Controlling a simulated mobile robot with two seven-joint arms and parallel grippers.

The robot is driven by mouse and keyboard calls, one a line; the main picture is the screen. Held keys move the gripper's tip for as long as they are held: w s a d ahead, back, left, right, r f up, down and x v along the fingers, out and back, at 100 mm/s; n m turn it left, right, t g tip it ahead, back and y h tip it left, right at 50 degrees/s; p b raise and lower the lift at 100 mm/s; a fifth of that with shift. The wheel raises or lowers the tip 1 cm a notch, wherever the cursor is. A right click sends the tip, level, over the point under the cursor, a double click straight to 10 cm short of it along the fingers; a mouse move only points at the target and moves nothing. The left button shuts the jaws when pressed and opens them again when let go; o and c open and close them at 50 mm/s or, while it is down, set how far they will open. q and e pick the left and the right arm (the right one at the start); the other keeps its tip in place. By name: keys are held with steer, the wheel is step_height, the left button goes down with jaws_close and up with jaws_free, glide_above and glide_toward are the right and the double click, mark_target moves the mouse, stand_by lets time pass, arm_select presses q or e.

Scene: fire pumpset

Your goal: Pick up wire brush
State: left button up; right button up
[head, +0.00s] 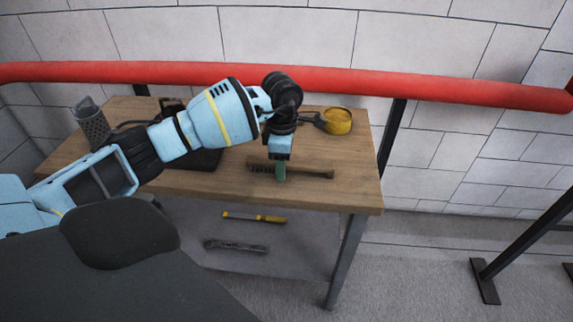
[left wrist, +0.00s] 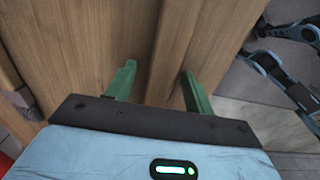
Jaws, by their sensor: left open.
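The wire brush (head: 318,174) lies flat on the wooden table top, near its front edge, with a brown handle pointing right and a darker head to the left. My left gripper (head: 280,172) points down at the brush, and its green fingers overlap the brush's middle in the head view. Whether they touch it I cannot tell. I cannot make out the brush clearly there. My right gripper is not in view.
The wooden table (head: 350,190) also holds a yellow round item (head: 338,121) and a grey mesh cylinder (head: 93,124). A yellow-handled tool (head: 254,216) and a dark metal tool (head: 236,246) lie on the lower shelf. A red pipe (head: 440,90) runs behind the table.

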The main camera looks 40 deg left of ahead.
arm_select(q)
steer(key=c, duration=1.1)
steer(key=shift+r, duration=0.15)
steer(key=shift+r, duration=0.65)
steer(key=shift+s+r, duration=0.25)
steer(key=shift+r, duration=0.7)
steer(key=s+d, duration=0.1)
steer(key=s, duration=0.4)
steer(key=s+d+r, duration=0.1)
steer(key=s, duration=0.4)
steer(key=s+d, duration=0.2)
steer(key=s, duration=0.3)
steer(key=shift+r+b, duration=0.2)
steer(key=shift+b, duration=0.2)
